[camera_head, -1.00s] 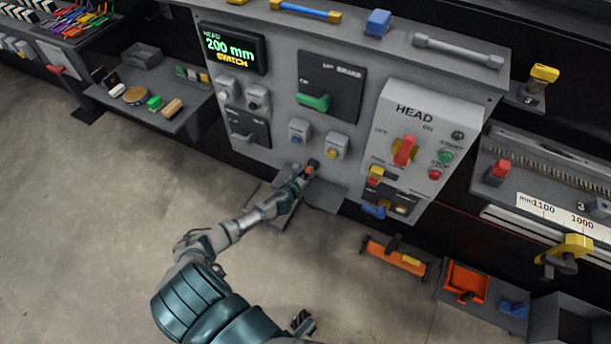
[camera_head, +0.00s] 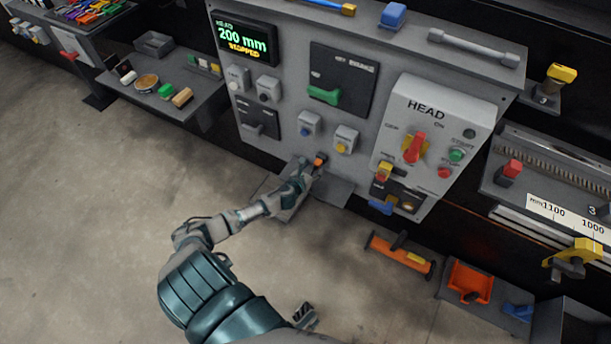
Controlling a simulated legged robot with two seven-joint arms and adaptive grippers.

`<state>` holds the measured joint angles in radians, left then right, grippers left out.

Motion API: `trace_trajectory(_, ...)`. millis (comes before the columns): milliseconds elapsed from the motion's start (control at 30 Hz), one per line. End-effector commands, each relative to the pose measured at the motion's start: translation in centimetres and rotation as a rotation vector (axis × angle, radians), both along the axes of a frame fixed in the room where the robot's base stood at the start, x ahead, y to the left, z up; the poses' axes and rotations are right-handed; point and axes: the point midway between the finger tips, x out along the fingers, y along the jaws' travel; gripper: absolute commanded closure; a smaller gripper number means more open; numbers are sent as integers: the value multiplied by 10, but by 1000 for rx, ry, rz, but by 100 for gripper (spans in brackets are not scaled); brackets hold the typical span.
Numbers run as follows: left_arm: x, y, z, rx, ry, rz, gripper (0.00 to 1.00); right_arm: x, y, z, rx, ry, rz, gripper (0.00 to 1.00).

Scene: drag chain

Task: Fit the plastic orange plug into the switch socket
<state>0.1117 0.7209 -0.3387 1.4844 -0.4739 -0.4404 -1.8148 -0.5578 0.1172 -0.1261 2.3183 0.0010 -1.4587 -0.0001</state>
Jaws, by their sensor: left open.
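A small orange block, apparently the plug (camera_head: 320,160), shows at the foot of the grey control panel (camera_head: 290,95). My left gripper (camera_head: 312,168) is open right beside it, over a grey ledge (camera_head: 333,190). The fingers are small and partly hidden, so I cannot tell whether they touch the orange piece. The switch socket cannot be singled out with certainty; a dark recessed unit (camera_head: 407,199) sits low on the HEAD box (camera_head: 428,125), below a red knob (camera_head: 415,148). Small dark fingers, apparently my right gripper (camera_head: 305,315), show at the bottom edge, their opening unclear.
Blue and yellow buttons (camera_head: 343,140) and a green lever (camera_head: 324,95) stand out above my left gripper. An orange tool (camera_head: 400,258) and an orange bin (camera_head: 469,282) lie low to the right. A shelf of small items (camera_head: 172,85) is at left.

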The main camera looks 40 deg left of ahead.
Motion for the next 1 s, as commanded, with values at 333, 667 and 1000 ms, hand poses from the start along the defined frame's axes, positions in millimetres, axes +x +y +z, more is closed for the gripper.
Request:
trace_trajectory(333,-67,-16,27,1,3,-2,43,0,0,0,0,0,0,60)
trace_trajectory(667,-83,-20,35,-1,1,0,43,0,0,0,0,1,0,60)
trace_trajectory(1000,-83,-20,35,-1,1,0,43,0,0,0,0,1,0,60)
